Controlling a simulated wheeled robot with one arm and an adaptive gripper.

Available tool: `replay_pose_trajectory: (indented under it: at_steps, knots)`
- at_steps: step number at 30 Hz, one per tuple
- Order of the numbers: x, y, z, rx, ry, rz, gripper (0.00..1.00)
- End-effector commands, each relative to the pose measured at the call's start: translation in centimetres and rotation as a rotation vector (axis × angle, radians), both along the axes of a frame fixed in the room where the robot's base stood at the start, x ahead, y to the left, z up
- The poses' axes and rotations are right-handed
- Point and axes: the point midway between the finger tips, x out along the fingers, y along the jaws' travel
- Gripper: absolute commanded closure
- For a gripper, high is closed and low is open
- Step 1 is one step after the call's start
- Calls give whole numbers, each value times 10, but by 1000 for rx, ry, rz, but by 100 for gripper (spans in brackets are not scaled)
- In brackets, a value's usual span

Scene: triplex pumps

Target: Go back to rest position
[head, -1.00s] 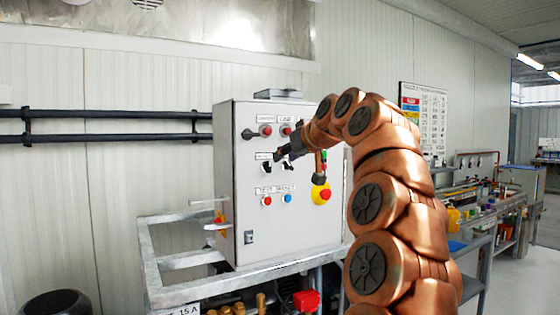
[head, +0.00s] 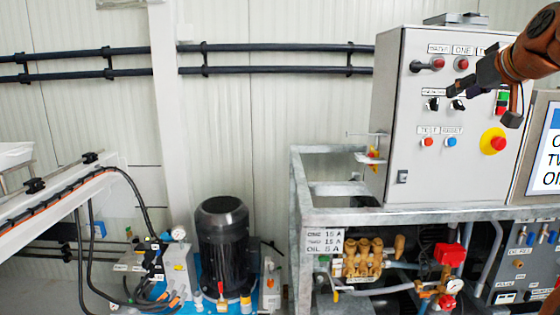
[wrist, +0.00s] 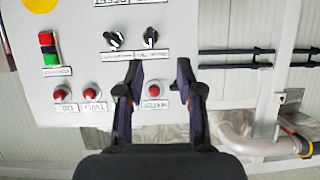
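My gripper (head: 462,86) is in front of the grey control cabinet (head: 385,110), close to the row of two black selector knobs in the head view. In the wrist view my gripper (wrist: 156,75) has its two dark fingers apart, with nothing between them but the panel behind. The panel looks upside down there. A red lamp (wrist: 155,88) shows between the fingers, and the black knobs (wrist: 150,38) show just past the tips. Whether a fingertip touches the panel I cannot tell. My arm enters from the right edge of the head view.
The cabinet stands on a metal frame (head: 440,214) with brass valves (head: 362,258) below. A yellow-ringed red emergency button (head: 493,142) is on its front. A black motor (head: 222,240) and a white sloped bench (head: 50,205) stand left. Dark pipes (head: 270,47) run along the wall.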

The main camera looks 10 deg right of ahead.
Motion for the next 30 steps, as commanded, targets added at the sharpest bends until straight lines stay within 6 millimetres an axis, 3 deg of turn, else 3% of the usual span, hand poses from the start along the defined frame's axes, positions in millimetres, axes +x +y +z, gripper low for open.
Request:
replay_pose_trajectory:
  at_steps: [8,14,21,30]
  knots:
    - [2,88,-52,42,181,117,64]
    - [-16,148,-103,61,334,182,64]
    - [-57,207,-167,67,527,227,64]
    - [-133,254,-251,62,776,232,64]
